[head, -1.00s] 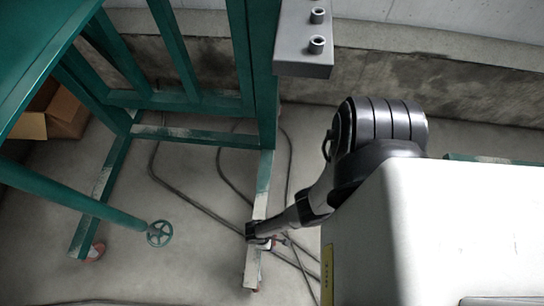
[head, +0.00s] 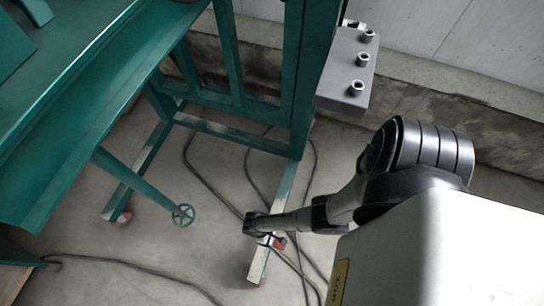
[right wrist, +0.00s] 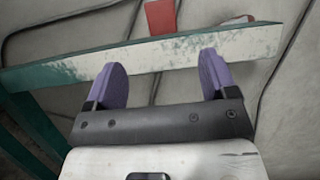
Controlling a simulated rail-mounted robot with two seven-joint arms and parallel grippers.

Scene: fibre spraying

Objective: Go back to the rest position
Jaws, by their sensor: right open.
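My right arm reaches down and left in the head view, and its right gripper (head: 264,232) is low, over the worn foot beam of the green frame. In the right wrist view the right gripper (right wrist: 162,62) has its two purple fingers wide apart with nothing between them. The foot beam (right wrist: 150,62) with chipped white and green paint runs across behind the fingers. I cannot tell whether the fingers touch it. My left gripper is not in view.
A grey block with bolts (head: 346,75) juts out above my right arm. Cables (head: 205,178) lie on the concrete floor. A low wall runs behind.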

